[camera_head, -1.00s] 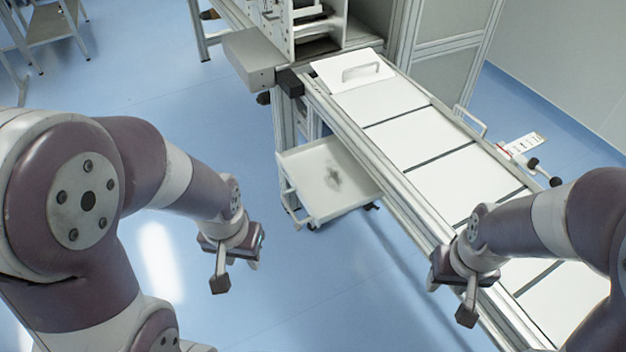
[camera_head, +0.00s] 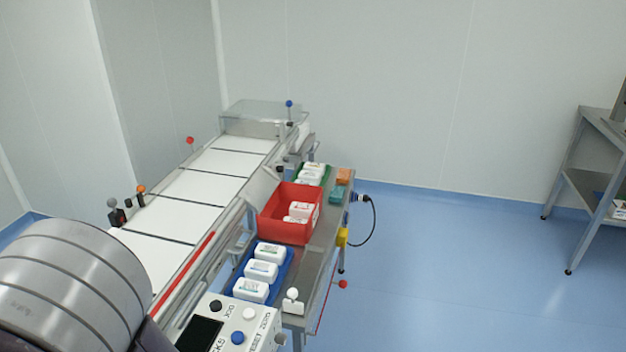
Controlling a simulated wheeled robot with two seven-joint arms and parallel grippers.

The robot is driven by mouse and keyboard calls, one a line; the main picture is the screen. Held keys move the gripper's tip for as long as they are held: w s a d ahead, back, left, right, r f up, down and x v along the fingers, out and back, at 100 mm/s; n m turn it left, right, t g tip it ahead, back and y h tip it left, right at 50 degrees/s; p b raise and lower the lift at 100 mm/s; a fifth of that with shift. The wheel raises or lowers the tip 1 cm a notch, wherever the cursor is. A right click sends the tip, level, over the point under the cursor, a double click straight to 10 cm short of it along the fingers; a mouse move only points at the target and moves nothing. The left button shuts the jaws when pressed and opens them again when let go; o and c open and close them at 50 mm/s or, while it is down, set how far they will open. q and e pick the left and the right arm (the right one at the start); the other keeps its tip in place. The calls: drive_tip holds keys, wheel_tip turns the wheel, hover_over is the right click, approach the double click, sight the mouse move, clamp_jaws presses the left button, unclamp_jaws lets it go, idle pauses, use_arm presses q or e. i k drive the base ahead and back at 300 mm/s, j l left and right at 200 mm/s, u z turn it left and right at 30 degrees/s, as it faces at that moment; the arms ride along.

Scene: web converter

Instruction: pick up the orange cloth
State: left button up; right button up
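A small orange item that looks like the folded orange cloth (camera_head: 343,175) lies at the far right end of the narrow grey side table (camera_head: 321,240) beside the conveyor. A teal item (camera_head: 338,193) of similar shape lies just in front of it. Nothing covers the orange item, but it is small and far off. Neither of my grippers is in view.
On the side table stand a red bin (camera_head: 275,228) with white packs, a blue tray (camera_head: 236,270) and a green tray (camera_head: 326,176). The conveyor (camera_head: 205,188) runs along its left. A black cable (camera_head: 373,218) hangs at the right. Open blue floor (camera_head: 450,270) lies to the right.

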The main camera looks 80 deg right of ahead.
sight(343, 175)
drive_tip(key=z, duration=3.1)
drive_tip(key=u, duration=4.25)
drive_tip(key=z, duration=4.2)
drive_tip(key=i+l+z, duration=0.1)
drive_tip(key=i+z, duration=0.4)
drive_tip(key=i, duration=1.55)
